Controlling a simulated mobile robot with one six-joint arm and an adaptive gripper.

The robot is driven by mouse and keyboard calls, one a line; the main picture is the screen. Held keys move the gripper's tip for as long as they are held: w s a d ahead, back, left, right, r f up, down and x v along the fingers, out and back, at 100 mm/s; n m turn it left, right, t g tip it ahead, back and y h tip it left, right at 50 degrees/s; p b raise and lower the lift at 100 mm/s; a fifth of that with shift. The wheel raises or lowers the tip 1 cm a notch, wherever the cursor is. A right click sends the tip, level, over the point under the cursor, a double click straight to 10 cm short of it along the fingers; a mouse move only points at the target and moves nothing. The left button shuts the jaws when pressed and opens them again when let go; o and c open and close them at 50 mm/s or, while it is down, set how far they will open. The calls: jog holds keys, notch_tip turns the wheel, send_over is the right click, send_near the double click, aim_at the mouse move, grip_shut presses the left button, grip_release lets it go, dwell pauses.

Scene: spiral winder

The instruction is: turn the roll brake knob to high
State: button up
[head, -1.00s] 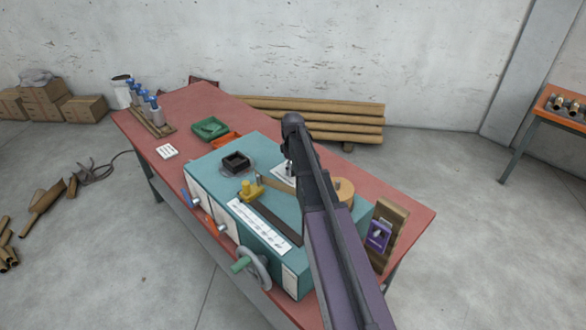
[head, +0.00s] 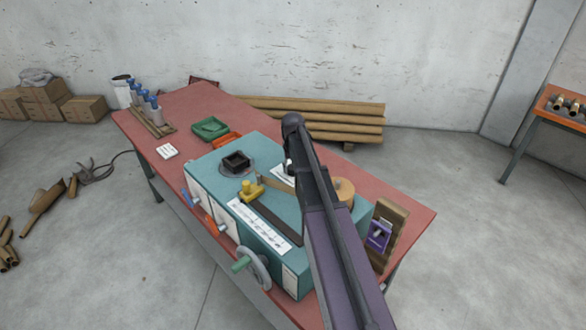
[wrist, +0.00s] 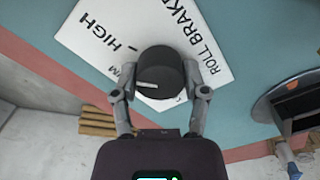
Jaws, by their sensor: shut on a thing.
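The roll brake knob (wrist: 160,72) is a round black dial with a white pointer line, seen in the wrist view. Its pointer line lies toward the left of the picture, beside the partly covered end of a word on the plate. The white label plate (wrist: 88,38) reads ROLL BRAKE and HIGH; other lettering is partly covered. My gripper (wrist: 160,78) is shut on the knob, with one finger at each side. In the head view my arm hides the knob and most of my gripper, and only a bit of the plate (head: 281,172) shows.
The teal winder (head: 209,168) stands on a red table (head: 190,105). On it are a yellow part (head: 250,188), a tan roll (head: 345,193) and a handwheel (head: 256,266) at the front. A purple device (head: 379,236) stands at the right. The left table end holds blue-topped bottles (head: 148,101).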

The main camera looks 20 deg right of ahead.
jog(key=shift+m, duration=2)
jog(key=o, duration=1.1)
jog(key=shift+o, duration=0.2)
jog(key=shift+r, duration=0.15)
